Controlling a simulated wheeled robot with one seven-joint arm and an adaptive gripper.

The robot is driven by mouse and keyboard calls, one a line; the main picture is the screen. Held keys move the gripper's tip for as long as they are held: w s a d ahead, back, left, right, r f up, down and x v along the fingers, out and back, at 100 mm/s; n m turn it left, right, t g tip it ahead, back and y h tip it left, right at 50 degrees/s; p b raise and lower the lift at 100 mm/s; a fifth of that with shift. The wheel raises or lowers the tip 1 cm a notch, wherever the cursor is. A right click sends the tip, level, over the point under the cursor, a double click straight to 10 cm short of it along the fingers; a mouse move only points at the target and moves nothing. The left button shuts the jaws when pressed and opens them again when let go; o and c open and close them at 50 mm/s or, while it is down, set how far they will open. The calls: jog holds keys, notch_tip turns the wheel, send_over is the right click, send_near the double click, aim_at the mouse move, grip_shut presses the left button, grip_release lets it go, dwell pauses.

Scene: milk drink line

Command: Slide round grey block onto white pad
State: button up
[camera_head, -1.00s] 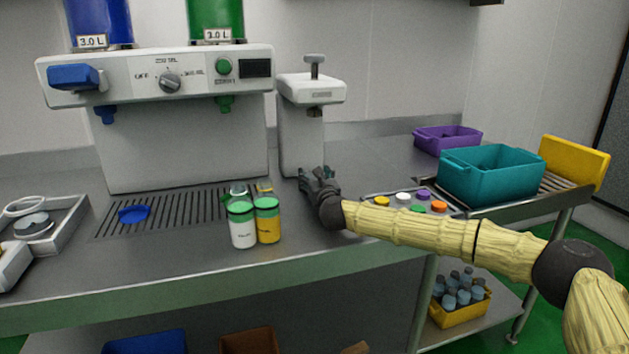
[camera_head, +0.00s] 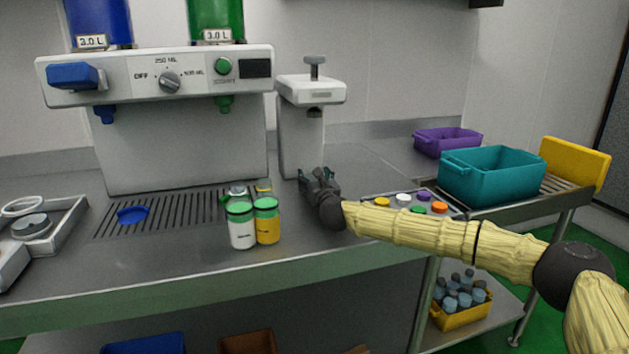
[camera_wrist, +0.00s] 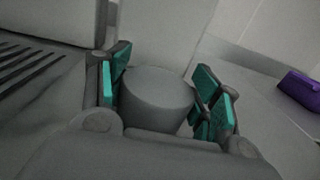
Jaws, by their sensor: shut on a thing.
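My gripper (camera_head: 318,182) is low over the steel counter (camera_head: 305,262), in front of the white press stand (camera_head: 302,145). In the wrist view, my gripper (camera_wrist: 162,82) has its teal-padded fingers on both sides of a round grey block (camera_wrist: 158,97) and is shut on it. The block is upright, with its flat top showing; its lower part is hidden by my gripper. In the head view, my gripper hides the block. I cannot make out a white pad for certain; the pale stand (camera_wrist: 165,35) rises just beyond the block.
Two filled bottles (camera_head: 254,222) stand left of my gripper, with more behind. A tray of coloured caps (camera_head: 455,212) lies to the right, near my forearm. Beyond it are a teal bin (camera_head: 490,178) and a purple bin (camera_head: 448,140).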

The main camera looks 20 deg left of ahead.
jog(key=o, duration=1.2)
jog(key=shift+o, duration=0.2)
jog(key=shift+s, duration=0.1)
jog(key=shift+b+v, duration=0.4)
jog(key=shift+v, duration=9.05)
